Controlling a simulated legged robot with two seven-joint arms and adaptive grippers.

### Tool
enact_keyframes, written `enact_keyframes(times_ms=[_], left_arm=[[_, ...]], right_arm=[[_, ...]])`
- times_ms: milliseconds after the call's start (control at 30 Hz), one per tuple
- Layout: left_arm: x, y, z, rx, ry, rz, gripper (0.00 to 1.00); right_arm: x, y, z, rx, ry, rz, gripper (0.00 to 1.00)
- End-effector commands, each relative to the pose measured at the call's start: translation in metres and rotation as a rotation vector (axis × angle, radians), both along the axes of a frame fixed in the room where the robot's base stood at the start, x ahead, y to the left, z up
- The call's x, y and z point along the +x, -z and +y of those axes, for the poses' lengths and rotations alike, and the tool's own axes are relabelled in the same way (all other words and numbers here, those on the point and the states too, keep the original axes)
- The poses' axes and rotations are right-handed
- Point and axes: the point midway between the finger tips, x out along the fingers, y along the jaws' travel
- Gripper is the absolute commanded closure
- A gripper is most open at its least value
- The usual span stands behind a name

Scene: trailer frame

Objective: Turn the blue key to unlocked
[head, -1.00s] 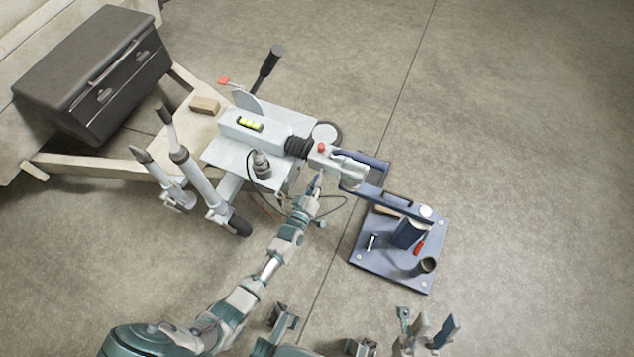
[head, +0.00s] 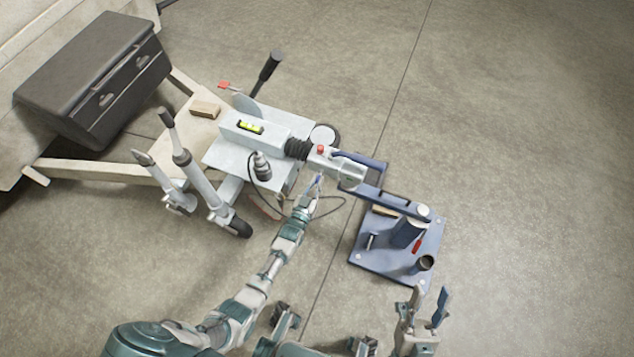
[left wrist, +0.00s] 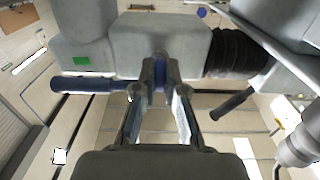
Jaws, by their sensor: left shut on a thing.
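The blue key (left wrist: 160,74) sits on the underside of the grey coupling housing (left wrist: 165,40) in the left wrist view. My left gripper (left wrist: 160,70) is shut on it, with one finger on each side. The fingertips cover much of the key, and its lock position cannot be read. In the head view my left gripper (head: 318,182) is just below the coupling head (head: 343,170), where the key is too small to make out. My right gripper (head: 428,298) is at the bottom right with its fingers apart and empty.
A blue stand (head: 388,262) with a red-handled tool and a dark cup is right of the coupling. A jack (head: 187,160), a cable and the trailer frame (head: 100,170) lie left. A black toolbox (head: 95,75) is at upper left. Bare floor lies right.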

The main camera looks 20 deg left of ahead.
Motion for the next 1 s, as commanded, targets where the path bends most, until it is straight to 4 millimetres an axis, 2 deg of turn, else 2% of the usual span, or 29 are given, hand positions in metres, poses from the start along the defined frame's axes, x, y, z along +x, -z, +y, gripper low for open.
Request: enact_keyframes(times_ms=[500,533,600,633,867,1000], left_arm=[[-0.0006,0.0008,0.0018,0.021,-0.003,0.000,1.00],[-0.0006,0.0008,0.0017,0.021,-0.003,0.000,0.85],[-0.0006,0.0007,0.0014,0.021,-0.002,0.000,0.67],[-0.0005,0.0005,0.0011,0.021,-0.002,0.000,0.65],[0.0000,0.0002,-0.0002,0.019,0.000,-0.001,0.65],[-0.0070,0.0010,-0.0003,0.019,0.000,0.001,0.65]], right_arm=[[0.0010,0.0003,0.0003,-0.003,0.000,0.007,0.60],[0.0010,0.0002,0.0003,-0.003,0.000,0.007,0.60],[0.0008,0.0001,0.0002,-0.002,0.000,0.006,0.60],[0.0008,-0.0001,0.0002,-0.002,0.000,0.005,0.60],[0.0004,0.0004,0.0003,-0.002,-0.001,0.006,0.60],[-0.0020,0.0004,0.0005,-0.001,0.000,0.007,0.60]])
